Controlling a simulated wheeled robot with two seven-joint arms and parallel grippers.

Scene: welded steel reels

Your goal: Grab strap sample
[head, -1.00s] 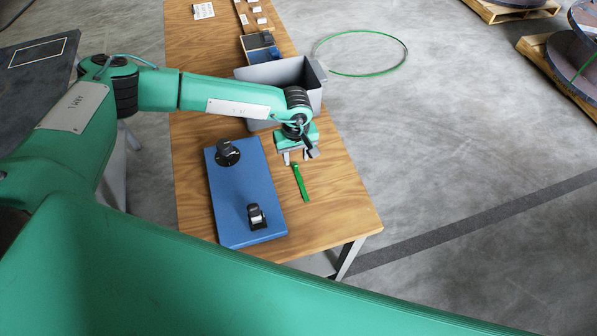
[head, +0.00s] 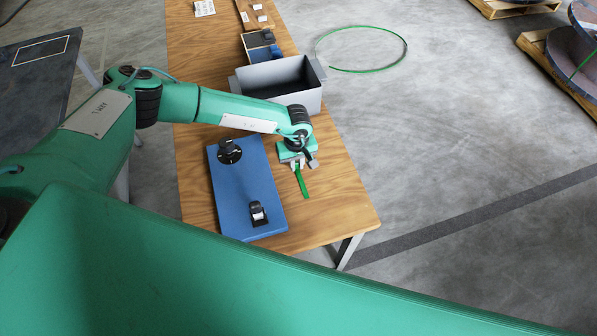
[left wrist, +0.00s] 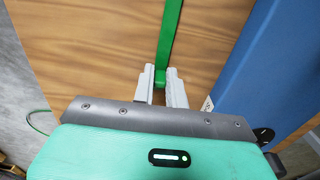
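The strap sample (head: 303,184) is a short green strip on the wooden table, right of the blue board. My left gripper (head: 298,166) is over its far end, pointing down. In the left wrist view the strap (left wrist: 169,35) runs up and away from between the two pale fingers of my left gripper (left wrist: 160,76). The fingers are close together, one on each side of the strap's end, and look shut on it. The strap appears to still lie at table level. My right gripper is not in view.
A blue board (head: 243,190) with a black knob (head: 229,151) and a small black clamp-like fitting (head: 258,214) lies left of the strap. A grey open bin (head: 285,99) stands behind my gripper. The table (head: 340,200) is clear to the right.

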